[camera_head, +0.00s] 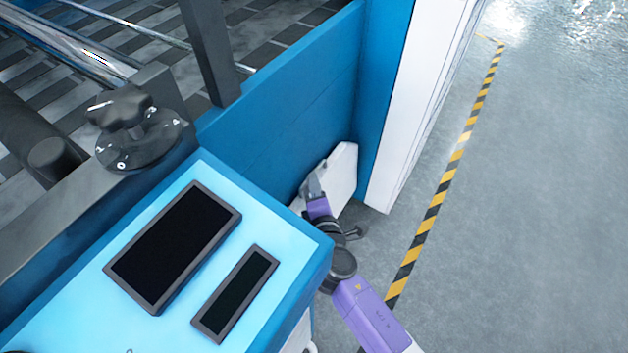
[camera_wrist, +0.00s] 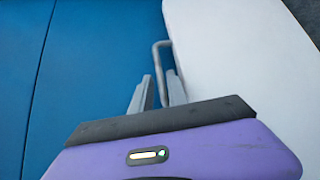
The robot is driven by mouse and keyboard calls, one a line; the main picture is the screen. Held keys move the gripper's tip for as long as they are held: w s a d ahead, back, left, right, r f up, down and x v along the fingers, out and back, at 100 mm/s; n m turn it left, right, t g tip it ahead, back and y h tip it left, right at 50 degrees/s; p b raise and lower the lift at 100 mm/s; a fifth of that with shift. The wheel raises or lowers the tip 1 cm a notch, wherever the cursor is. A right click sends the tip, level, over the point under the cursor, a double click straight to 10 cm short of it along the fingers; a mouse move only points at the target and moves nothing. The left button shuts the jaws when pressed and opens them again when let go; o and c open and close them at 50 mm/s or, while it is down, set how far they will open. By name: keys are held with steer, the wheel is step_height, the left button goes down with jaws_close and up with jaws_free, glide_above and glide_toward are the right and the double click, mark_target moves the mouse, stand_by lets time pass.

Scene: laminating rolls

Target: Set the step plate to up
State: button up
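The step plate (camera_head: 343,172) is a white panel low beside the blue machine wall in the head view. Its exact tilt is hard to tell, and my arm hides part of it. In the wrist view the white plate (camera_wrist: 235,60) fills the right side. A thin grey bar handle (camera_wrist: 159,62) stands at its left edge. My gripper (camera_head: 314,180) is at the plate's left side. In the wrist view my gripper (camera_wrist: 161,82) has its fingers apart, with the handle showing between them. Contact with the handle cannot be made out.
The blue machine wall (camera_head: 290,110) borders the plate on the left, and a white post (camera_head: 410,100) stands behind it. A console with dark screens (camera_head: 175,245) is in the foreground, near my arm. Open grey floor (camera_head: 540,220) lies right of the yellow-black tape (camera_head: 440,195).

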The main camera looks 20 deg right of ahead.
steer(key=shift+x, duration=1.1)
jaws_close()
stand_by(0.7)
